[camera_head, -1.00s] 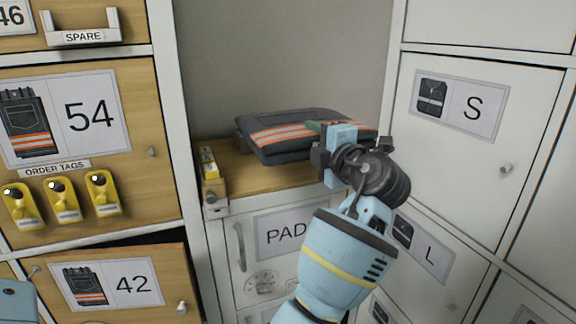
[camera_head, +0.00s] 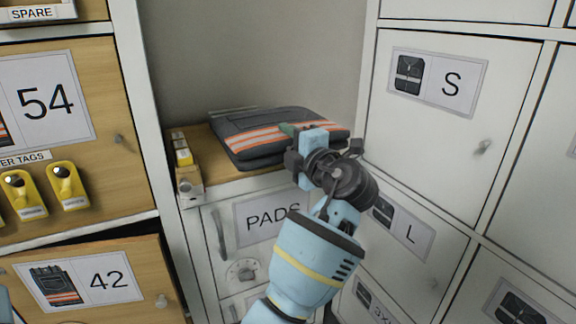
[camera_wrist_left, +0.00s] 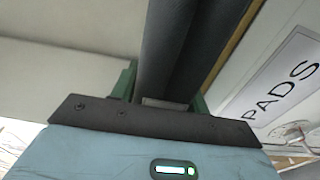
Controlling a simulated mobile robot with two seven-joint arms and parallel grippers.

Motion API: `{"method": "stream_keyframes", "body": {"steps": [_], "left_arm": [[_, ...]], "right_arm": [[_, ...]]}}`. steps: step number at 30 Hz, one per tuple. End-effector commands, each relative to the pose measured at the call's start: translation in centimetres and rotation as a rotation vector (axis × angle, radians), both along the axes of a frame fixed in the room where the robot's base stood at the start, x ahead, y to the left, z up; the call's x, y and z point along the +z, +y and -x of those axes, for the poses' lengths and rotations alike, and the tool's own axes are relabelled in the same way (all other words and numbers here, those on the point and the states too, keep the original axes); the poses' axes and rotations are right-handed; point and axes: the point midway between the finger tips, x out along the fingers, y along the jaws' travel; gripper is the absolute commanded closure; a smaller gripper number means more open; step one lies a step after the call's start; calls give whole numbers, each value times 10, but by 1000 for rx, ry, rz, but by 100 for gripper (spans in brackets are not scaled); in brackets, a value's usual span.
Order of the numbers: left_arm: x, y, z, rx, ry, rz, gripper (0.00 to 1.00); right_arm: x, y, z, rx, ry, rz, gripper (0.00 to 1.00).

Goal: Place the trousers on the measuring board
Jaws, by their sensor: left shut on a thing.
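The folded trousers (camera_head: 275,145) are dark grey with orange and pale stripes, in the middle of the head view. They lie level over the wooden board (camera_head: 200,165), which I take for the measuring board, on top of the white cabinet. Whether their underside touches it fully, I cannot tell. My left gripper (camera_head: 293,133) is shut on the near right side of the trousers. In the left wrist view, dark cloth (camera_wrist_left: 185,50) sits between the green fingers. The trousers and gripper hide much of the board. My right gripper is not in view.
Wooden drawers marked 54 (camera_head: 48,101) and 42 (camera_head: 108,280) are at the left, the lower one slightly open. White locker doors marked S (camera_head: 450,83) and L (camera_head: 410,233) close in the right. A wall stands behind.

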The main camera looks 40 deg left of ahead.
Motion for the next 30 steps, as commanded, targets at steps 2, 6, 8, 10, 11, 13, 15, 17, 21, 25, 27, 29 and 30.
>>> {"method": "stream_keyframes", "body": {"steps": [2,6,8,10,11,13,15,17,21,25,27,29,30], "left_arm": [[3,0,0,0,-6,-5,100],[-9,0,0,0,-3,-6,100],[-18,0,0,0,-2,-6,100],[-29,0,0,0,-1,-6,100],[-34,1,0,1,-1,-6,100],[-42,0,0,0,-2,-6,100],[-46,0,0,0,-4,-5,100],[-47,0,0,0,-6,-5,100],[-46,0,0,0,-7,-5,100],[-47,0,0,0,-6,-4,100],[-49,0,0,0,-6,-4,100],[-51,0,0,0,0,-1,49],[-51,0,0,0,-1,-1,44]], "right_arm": [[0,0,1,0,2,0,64],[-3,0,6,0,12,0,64],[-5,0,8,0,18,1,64],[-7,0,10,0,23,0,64],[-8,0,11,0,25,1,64],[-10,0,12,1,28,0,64],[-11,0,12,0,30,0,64],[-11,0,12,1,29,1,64],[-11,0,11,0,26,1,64],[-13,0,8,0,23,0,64],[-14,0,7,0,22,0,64],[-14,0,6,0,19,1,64],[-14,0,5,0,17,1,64]]}}
